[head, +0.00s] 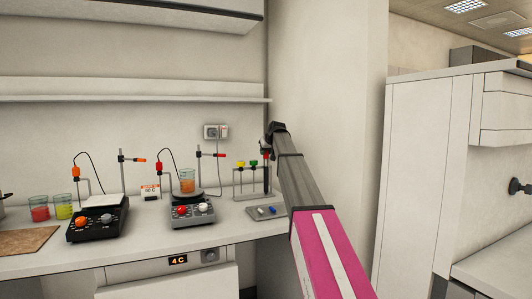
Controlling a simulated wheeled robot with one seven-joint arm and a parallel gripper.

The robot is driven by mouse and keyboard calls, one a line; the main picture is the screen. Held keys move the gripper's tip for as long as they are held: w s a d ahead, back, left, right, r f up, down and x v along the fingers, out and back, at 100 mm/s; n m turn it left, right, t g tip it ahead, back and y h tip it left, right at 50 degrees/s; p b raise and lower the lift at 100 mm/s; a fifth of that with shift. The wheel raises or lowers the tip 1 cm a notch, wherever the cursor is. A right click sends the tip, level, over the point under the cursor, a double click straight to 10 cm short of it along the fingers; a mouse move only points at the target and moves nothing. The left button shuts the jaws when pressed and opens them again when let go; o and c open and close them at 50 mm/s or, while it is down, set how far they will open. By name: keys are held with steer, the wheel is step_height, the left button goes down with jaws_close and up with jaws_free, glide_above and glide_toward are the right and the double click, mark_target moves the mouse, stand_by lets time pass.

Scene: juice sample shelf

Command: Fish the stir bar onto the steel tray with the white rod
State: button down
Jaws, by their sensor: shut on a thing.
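My gripper (267,143) is at the far end of my arm, above the right end of the bench, over a small rack. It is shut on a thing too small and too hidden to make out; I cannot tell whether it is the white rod. The steel tray (252,213) lies flat on the bench below my gripper, in front of the rack. Small blue and pale pieces (266,210) lie on it. A beaker of orange liquid (187,181) stands on the right stirrer plate. I cannot make out a stir bar inside it.
The rack (237,183) holds things with yellow, green and red tops. The right stirrer (191,212) and left stirrer (98,222) have clamp stands behind them. Red and yellow-green beakers (63,207) stand far left. A shelf (130,90) runs above; a wall closes the right side.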

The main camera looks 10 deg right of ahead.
steer(key=shift+r, duration=0.75)
stand_by(0.6)
step_height(320, 180, up, 15)
stand_by(3.8)
steer(key=shift+s, duration=0.1)
stand_by(0.4)
